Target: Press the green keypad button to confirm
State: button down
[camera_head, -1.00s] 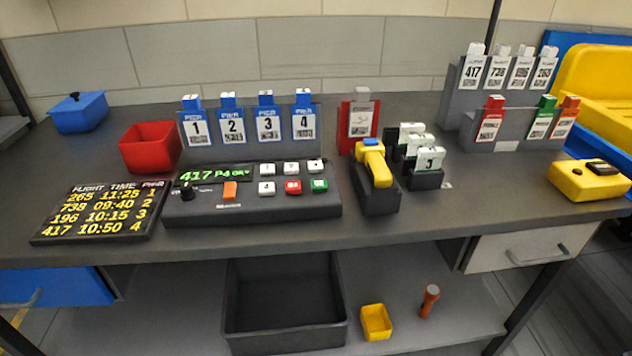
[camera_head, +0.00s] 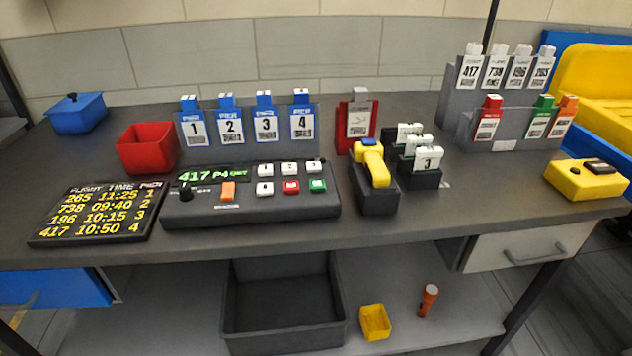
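The keypad console (camera_head: 250,208) is a dark box on the grey counter, left of centre. Its green button (camera_head: 318,186) is at the right end of the lower row of buttons. A red button (camera_head: 291,187) and a white one (camera_head: 265,188) sit to its left. White buttons (camera_head: 290,168) form the row above. The console's display (camera_head: 213,174) shows green text reading "417 P4" followed by small letters hard to read. A black knob (camera_head: 184,191) and an orange switch (camera_head: 228,190) are on its left part. My gripper is not in view.
A yellow-handled scanner (camera_head: 374,164) stands in a dark holder right of the console, with a card holder (camera_head: 420,178) beside it. Numbered blue cards (camera_head: 231,125) stand behind. A flight board (camera_head: 97,212) and red bin (camera_head: 147,148) are left. Space above the keypad is clear.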

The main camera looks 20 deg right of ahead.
aim_at(317, 186)
jog(key=j+z, duration=0.15)
jog(key=z, duration=0.25)
jog(key=j+z, duration=0.1)
jog(key=z, duration=0.35)
jog(key=k+j+z, duration=0.1)
jog(key=z, duration=0.3)
jog(key=j+z, duration=0.1)
jog(key=z, duration=0.35)
jog(key=j, duration=0.35)
jog(key=i+j, duration=0.15)
jog(key=j, duration=0.2)
